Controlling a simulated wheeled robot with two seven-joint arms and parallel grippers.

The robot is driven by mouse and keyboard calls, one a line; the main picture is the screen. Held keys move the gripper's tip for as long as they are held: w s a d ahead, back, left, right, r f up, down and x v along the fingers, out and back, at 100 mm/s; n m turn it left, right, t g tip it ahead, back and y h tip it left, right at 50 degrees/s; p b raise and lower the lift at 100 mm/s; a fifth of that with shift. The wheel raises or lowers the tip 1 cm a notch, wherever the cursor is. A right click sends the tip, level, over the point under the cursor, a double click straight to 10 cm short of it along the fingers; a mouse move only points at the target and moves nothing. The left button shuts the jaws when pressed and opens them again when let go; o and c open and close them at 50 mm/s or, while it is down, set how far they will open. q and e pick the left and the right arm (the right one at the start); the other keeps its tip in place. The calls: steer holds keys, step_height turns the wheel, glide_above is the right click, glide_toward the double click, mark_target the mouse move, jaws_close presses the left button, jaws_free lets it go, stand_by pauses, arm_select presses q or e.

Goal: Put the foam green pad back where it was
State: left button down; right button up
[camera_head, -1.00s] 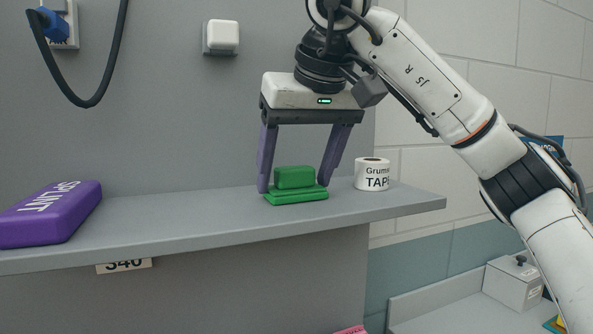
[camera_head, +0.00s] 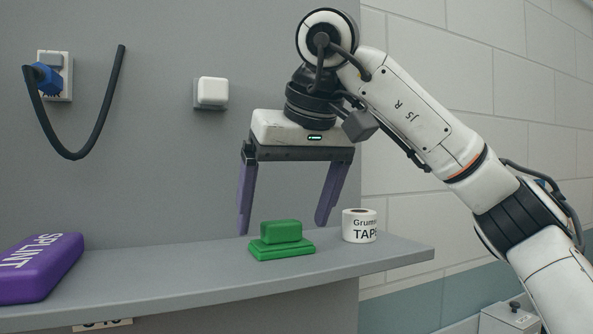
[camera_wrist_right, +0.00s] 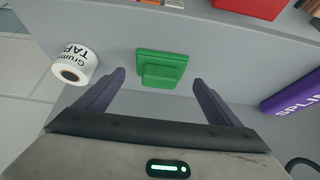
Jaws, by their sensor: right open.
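The foam green pad (camera_head: 281,241) lies on the grey shelf (camera_head: 190,275). It has a wide flat base with a smaller block on top. My right gripper (camera_head: 280,226) is open, its purple fingers above and on either side of the pad, not closed on it. In the right wrist view the pad (camera_wrist_right: 161,69) shows beyond and between the open fingertips (camera_wrist_right: 159,78), apart from both. My left gripper is in neither view.
A white tape roll labelled "TAPE" (camera_head: 359,226) stands on the shelf just right of the pad. A purple splint case (camera_head: 40,268) lies at the shelf's left. The shelf between case and pad is clear. A grey wall with a socket and blue plug (camera_head: 47,78) rises behind.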

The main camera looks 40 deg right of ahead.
steer(key=v, duration=0.9)
steer(key=shift+s+r, duration=0.15)
steer(key=shift+r, duration=0.05)
